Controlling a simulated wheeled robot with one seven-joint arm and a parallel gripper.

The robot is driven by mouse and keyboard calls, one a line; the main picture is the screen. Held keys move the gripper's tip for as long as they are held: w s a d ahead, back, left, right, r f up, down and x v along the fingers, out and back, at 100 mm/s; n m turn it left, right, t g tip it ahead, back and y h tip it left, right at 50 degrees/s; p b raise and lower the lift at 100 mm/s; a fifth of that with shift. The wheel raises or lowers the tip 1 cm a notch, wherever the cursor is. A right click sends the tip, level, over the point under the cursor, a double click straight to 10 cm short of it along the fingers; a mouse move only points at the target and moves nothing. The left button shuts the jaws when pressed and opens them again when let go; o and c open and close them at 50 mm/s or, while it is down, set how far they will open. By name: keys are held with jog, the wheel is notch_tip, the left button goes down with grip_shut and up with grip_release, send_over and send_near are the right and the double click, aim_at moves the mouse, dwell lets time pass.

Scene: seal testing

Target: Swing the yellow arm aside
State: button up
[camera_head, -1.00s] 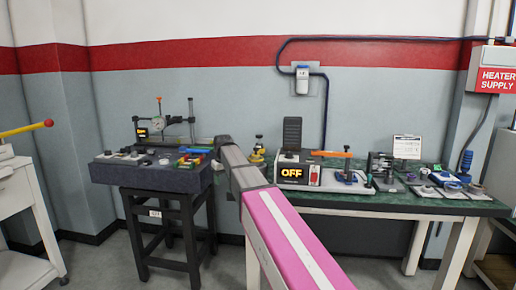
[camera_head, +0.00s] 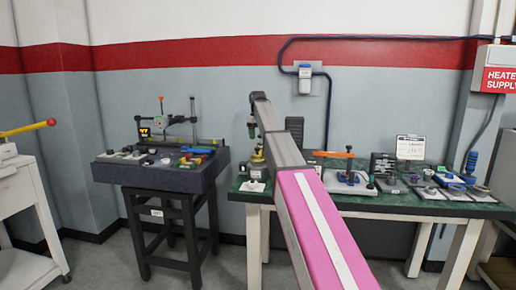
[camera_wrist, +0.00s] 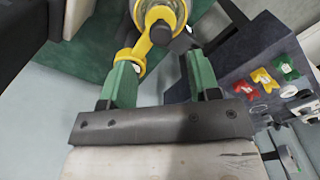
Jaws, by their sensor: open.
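In the wrist view, a yellow arm (camera_wrist: 142,44) runs from a round yellow-rimmed device (camera_wrist: 160,8) to a ring-shaped end by my left fingertip. I cannot tell whether it touches that finger. My gripper (camera_wrist: 161,68) is open, with its green fingers apart and nothing held between them. In the head view, my gripper (camera_head: 252,127) points down just above the yellow-and-dark device (camera_head: 257,163) at the left end of the green bench. The yellow arm is too small to make out there.
A dark stand (camera_head: 150,178) with a dial gauge and coloured blocks is left of the bench (camera_head: 400,208). An orange-handled fixture (camera_head: 347,180) and small trays are to the right. Another yellow bar with a red knob (camera_head: 28,128) sits over a white cart at far left.

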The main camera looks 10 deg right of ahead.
jog(key=shift+f, duration=3.15)
grip_shut()
jog(key=shift+w+a, duration=0.1)
